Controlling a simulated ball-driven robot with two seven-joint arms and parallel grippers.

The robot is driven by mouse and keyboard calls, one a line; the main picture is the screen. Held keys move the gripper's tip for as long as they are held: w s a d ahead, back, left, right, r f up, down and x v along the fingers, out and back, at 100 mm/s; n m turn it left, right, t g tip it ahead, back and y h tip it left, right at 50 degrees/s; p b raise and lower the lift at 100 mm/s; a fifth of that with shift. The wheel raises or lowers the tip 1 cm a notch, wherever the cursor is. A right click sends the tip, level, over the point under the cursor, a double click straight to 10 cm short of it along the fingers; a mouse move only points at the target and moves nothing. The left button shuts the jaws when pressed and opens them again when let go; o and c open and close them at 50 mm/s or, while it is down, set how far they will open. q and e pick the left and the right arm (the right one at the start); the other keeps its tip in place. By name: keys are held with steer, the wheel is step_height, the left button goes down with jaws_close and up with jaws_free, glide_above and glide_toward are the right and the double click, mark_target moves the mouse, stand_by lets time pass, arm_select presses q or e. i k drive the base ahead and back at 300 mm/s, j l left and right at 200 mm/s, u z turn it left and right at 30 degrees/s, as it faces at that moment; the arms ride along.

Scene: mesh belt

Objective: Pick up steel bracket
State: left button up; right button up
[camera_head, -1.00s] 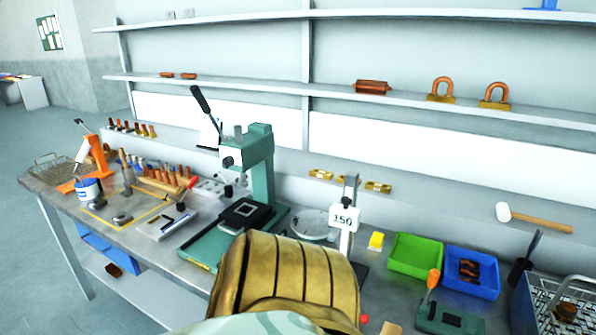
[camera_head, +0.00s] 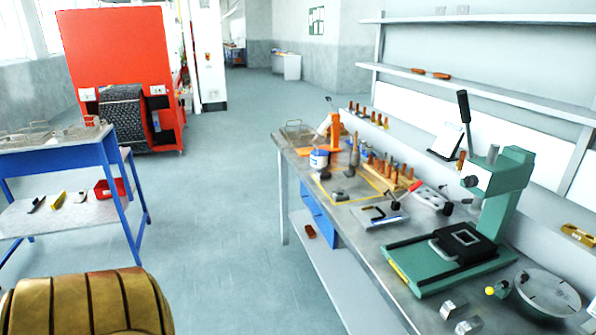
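Two small shiny bent metal pieces lie on the workbench (camera_head: 372,268) at the bottom right. One metal piece (camera_head: 453,306) is just in front of the green press's base, and another metal piece (camera_head: 468,326) is at the bottom picture edge. They look like steel brackets, but they are too small to be certain. They lie apart from each other, left of a round dish (camera_head: 548,293). Neither of my grippers shows in this view, so no contact with the metal pieces is visible.
A green lever press (camera_head: 504,200) stands on the bench, with several wooden-handled tools (camera_head: 390,172) behind it. A blue-framed table (camera_head: 55,150) and a red machine (camera_head: 118,60) stand at the left. The floor (camera_head: 225,200) between is clear.

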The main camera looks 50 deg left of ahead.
mark_target(350, 173)
steer(key=u, duration=1.35)
steer(key=i+z, duration=0.1)
steer(key=z, duration=0.45)
steer(key=i+j+z, duration=0.3)
steer(key=j+z, duration=0.25)
steer(key=j, duration=0.15)
steer(key=i+j+z, duration=0.3)
steer(key=j, duration=0.15)
steer(key=k, duration=0.1)
